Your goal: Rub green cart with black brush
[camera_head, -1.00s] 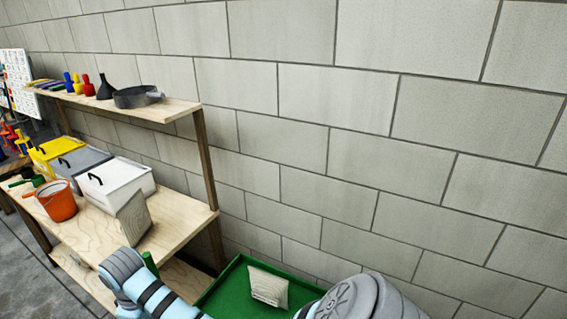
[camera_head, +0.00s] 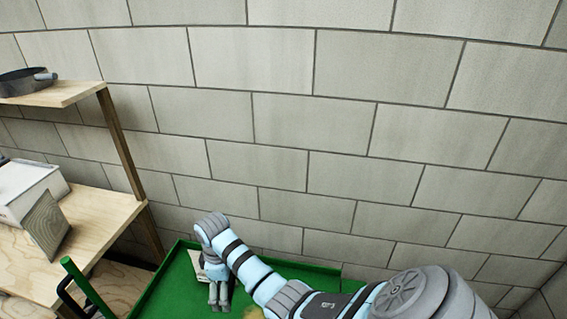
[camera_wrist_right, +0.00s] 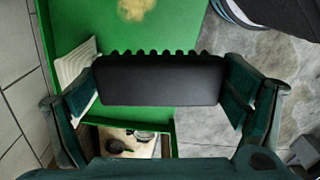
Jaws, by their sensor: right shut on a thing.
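The green cart (camera_head: 172,290) stands against the wall, low in the head view; its green bed (camera_wrist_right: 190,30) and rim also show in the right wrist view. My right gripper (camera_head: 219,297) hangs over the cart bed, pointing down. In the wrist view it is shut on the black brush (camera_wrist_right: 160,82), a dark block with a bumpy edge held crosswise between the fingers. The brush cannot be made out in the head view. A pale yellowish patch (camera_wrist_right: 135,8) lies on the bed; I cannot tell if the brush touches the bed. My left gripper is not in view.
A whitish ridged object (camera_wrist_right: 74,68) lies on the cart bed beside the gripper. The cart's green upright handle (camera_head: 84,284) is at left. A wooden shelf unit (camera_head: 105,205) with a white box (camera_head: 28,190) stands left of the cart. A block wall is behind.

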